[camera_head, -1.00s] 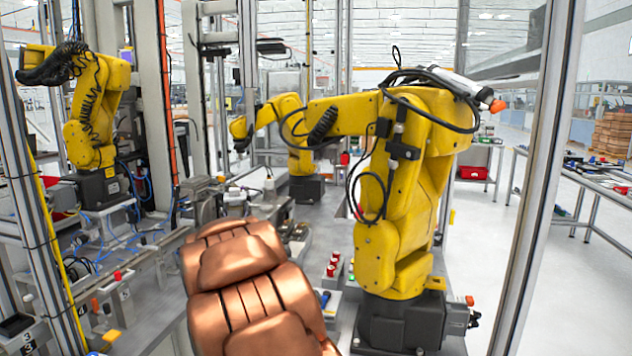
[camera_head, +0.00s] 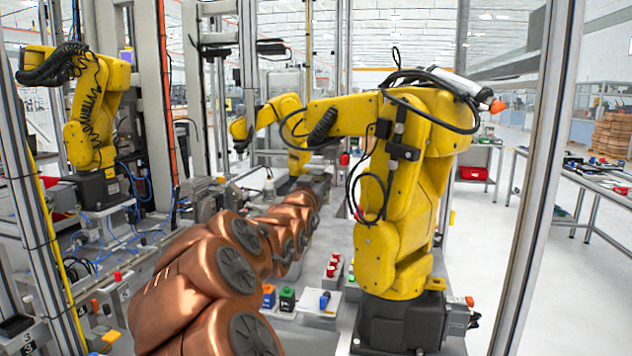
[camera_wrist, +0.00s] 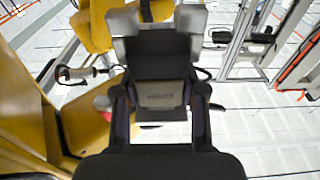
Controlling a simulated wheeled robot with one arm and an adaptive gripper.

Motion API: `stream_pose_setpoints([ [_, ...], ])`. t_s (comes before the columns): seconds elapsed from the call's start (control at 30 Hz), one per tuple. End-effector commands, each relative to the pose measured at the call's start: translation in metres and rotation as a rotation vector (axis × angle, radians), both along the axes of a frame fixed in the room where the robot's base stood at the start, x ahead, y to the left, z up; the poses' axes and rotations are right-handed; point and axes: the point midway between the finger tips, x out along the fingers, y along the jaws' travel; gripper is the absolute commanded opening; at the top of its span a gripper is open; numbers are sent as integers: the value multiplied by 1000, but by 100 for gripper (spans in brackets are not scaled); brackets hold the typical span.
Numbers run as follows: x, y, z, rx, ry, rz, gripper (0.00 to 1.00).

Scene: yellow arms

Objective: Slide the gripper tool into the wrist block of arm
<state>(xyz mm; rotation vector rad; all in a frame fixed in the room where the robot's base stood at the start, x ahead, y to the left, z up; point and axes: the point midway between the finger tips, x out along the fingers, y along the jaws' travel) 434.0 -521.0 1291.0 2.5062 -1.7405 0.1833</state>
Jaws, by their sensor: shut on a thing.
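My gripper (camera_wrist: 157,20) is shut, with grey fingertips at the top of the wrist view. A dark grey piece (camera_wrist: 155,48) shows between its fingers, which I take to be the gripper tool; its shape is mostly hidden. Yellow arm parts show just beyond the fingertips and down the left of the wrist view (camera_wrist: 25,95). In the head view the large yellow arm (camera_head: 425,170) stands right of centre, its forearm pointing left. A second yellow arm (camera_head: 292,115) stands behind it. I cannot make out the wrist block, or whether the tool touches it.
My copper arm reaches from the bottom of the head view toward the centre. Small coloured blocks (camera_head: 287,299) and red-topped items (camera_head: 332,268) sit on the bench beside it. Another yellow arm (camera_head: 95,115) stands at left. A metal frame post (camera_head: 535,180) rises at right.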

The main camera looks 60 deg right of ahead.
Motion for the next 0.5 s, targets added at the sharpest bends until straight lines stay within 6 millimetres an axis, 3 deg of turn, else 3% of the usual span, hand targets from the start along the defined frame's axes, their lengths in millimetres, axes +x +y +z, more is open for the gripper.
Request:
stream_pose_setpoints([
  [0.5,14,-38,2,0,1,0,0],
])
